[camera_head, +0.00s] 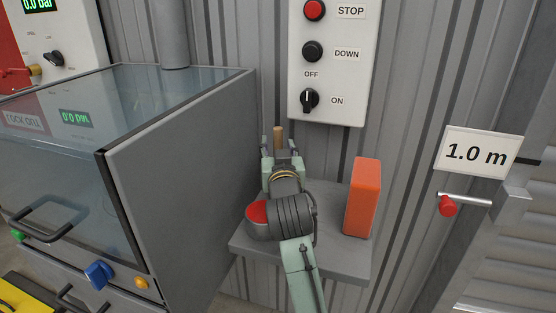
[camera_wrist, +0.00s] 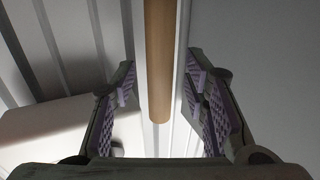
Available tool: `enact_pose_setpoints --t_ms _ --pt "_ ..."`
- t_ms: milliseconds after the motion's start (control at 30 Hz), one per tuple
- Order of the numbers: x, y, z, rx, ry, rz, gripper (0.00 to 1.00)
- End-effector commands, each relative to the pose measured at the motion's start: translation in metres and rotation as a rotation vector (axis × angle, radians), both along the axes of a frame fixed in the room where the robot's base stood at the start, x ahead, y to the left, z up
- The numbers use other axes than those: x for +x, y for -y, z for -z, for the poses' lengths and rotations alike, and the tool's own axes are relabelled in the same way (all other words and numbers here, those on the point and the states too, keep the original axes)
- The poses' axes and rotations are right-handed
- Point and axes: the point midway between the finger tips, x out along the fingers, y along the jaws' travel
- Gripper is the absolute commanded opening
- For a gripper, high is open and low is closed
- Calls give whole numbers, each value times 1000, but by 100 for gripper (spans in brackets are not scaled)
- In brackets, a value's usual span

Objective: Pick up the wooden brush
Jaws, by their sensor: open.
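The wooden brush shows as a tan handle (camera_head: 278,137) standing up just past my gripper in the head view. In the wrist view the round wooden handle (camera_wrist: 159,60) comes down from the top edge and ends between my fingers. My gripper (camera_head: 281,148) is open, with a finger on each side of the handle; the wrist view also shows the fingers (camera_wrist: 165,95) apart, with gaps on both sides of it. The rest of the brush is hidden or out of frame.
A grey shelf (camera_head: 340,258) lies under my arm. An orange block (camera_head: 362,198) stands on its right side. A grey cabinet with a glass front (camera_head: 180,190) is close on the left. A corrugated wall (camera_head: 400,120) with a switch panel (camera_head: 332,60) is behind.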

Motion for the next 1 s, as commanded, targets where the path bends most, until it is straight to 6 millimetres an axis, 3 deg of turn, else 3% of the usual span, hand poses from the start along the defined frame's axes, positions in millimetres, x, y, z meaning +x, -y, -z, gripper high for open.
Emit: enact_pose_setpoints --t_ms 333,900,1000 --pt "10 -1 0 0 1 0 40" --pt "9 -1 0 0 1 0 2" --pt "9 -1 0 0 1 0 0"
